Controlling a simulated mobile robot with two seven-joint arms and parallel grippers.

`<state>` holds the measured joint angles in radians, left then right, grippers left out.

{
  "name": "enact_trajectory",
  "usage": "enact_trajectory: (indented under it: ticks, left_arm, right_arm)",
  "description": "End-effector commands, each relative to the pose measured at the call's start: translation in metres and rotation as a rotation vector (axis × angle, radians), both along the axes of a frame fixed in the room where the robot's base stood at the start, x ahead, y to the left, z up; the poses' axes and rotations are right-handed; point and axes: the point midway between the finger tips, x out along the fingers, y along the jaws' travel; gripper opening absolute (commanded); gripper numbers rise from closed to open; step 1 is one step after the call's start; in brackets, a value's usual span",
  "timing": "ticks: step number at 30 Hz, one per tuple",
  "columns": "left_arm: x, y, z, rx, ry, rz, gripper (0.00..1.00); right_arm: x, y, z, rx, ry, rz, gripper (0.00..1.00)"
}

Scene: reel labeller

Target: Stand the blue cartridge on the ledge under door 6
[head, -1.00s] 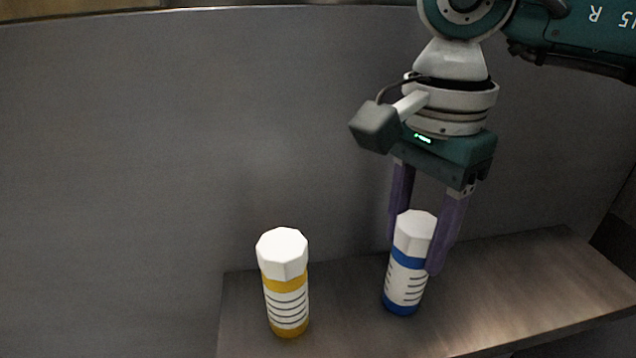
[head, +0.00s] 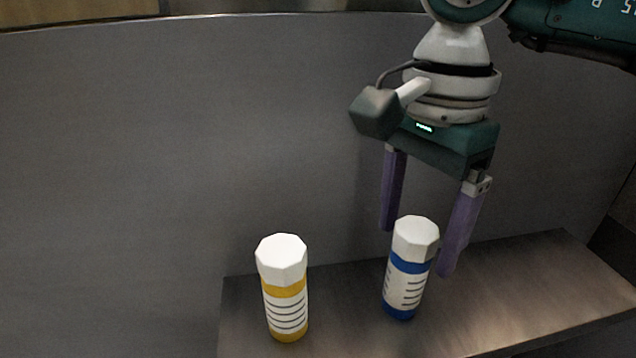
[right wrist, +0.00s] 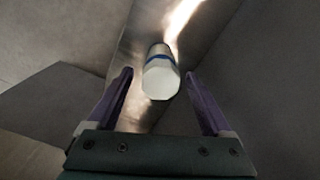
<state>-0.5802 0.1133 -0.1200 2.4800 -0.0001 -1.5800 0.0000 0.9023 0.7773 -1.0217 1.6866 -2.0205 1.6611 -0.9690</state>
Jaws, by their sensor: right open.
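The blue cartridge (head: 408,272), white with blue bands and a white octagonal cap, stands upright on the ledge (head: 500,282). My right gripper (head: 417,252) is open, with its purple fingers on either side of the cartridge's upper part and apart from it. In the right wrist view the cartridge's white cap (right wrist: 160,79) shows between the two open fingers (right wrist: 162,84), with a gap on each side. My left gripper is not in view. No door number shows in these frames.
A yellow-banded cartridge (head: 284,290) with a white cap stands upright on the same ledge, left of the blue one. A plain grey wall (head: 180,150) rises behind the ledge. The ledge's right part is bare.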

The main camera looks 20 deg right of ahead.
Motion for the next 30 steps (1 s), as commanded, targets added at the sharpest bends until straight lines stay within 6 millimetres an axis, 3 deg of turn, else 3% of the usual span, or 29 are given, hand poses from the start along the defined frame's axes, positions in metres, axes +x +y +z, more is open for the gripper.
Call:
enact_trajectory:
  ticks: [6,13,18,30]
  left_arm:
    - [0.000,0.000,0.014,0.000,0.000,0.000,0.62]
    - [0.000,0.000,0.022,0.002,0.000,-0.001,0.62]
    - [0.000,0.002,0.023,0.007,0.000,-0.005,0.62]
    - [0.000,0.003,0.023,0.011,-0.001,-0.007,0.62]
  right_arm:
    - [0.002,0.000,0.054,-0.001,-0.007,0.000,0.84]
    - [0.001,0.000,0.095,0.000,-0.004,-0.001,0.84]
    - [0.001,0.000,0.107,-0.002,-0.002,0.000,0.84]
    - [0.000,0.000,0.107,-0.001,-0.001,0.000,0.84]
